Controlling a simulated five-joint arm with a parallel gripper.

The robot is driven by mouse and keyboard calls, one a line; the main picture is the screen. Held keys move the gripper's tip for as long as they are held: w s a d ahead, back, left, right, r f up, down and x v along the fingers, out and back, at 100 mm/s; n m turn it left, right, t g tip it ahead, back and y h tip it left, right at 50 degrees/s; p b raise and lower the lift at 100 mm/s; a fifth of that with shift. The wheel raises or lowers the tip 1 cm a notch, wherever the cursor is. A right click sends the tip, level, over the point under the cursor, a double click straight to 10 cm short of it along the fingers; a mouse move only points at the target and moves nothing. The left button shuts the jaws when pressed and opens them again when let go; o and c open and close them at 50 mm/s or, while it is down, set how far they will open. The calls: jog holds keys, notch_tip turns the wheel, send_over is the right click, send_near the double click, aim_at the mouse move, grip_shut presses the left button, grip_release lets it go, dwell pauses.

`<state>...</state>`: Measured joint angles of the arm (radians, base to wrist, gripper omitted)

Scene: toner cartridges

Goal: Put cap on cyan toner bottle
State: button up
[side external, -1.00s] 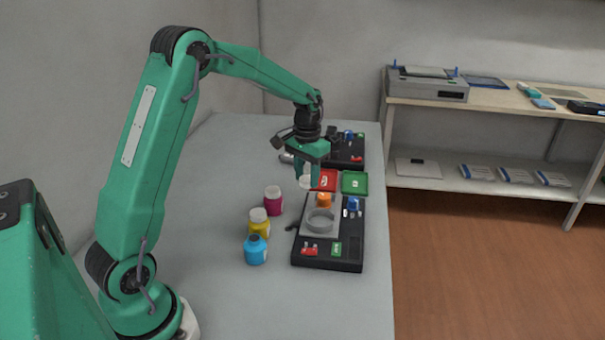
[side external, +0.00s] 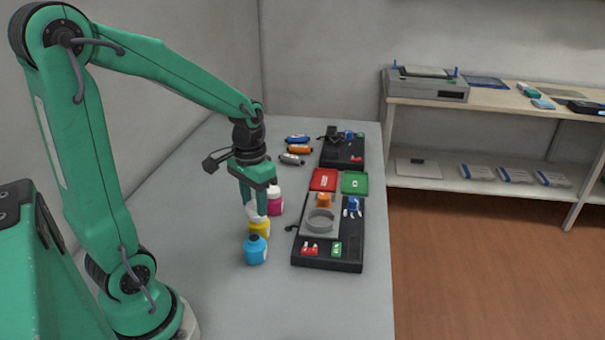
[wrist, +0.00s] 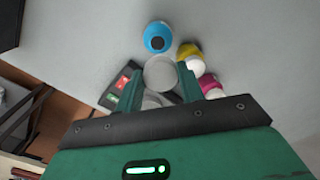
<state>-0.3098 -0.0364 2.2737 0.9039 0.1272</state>
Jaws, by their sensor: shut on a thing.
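The cyan toner bottle (side external: 256,251) stands upright and uncapped at the near end of the bottle row. In the wrist view the cyan bottle (wrist: 158,30) shows its dark round neck. My gripper (side external: 255,210) points down above the row, close to the yellow bottle and higher than the cyan one. In the wrist view my gripper (wrist: 160,80) is shut on a pale round cap (wrist: 160,73) between its fingers. The cap is apart from the cyan bottle. In the side view the cap is hard to tell from the yellow bottle's white top.
The white-capped yellow bottle (side external: 260,229) and magenta bottle (side external: 275,202) stand behind the cyan one. A black station (side external: 347,250) with a grey ring (side external: 320,220) lies to the right. Another black device (side external: 342,153) and several small cartridges (side external: 298,149) are farther back. Table left of the bottles is clear.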

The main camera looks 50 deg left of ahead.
aim_at(253, 239)
jog(key=shift+s+d, duration=0.2)
jog(key=shift+s, duration=0.55)
jog(key=shift+f, duration=0.25)
jog(key=shift+f, duration=3)
jog(key=shift+f, duration=0.2)
jog(key=o, duration=1.5)
jog(key=shift+r, duration=0.25)
jog(key=shift+r, duration=2.25)
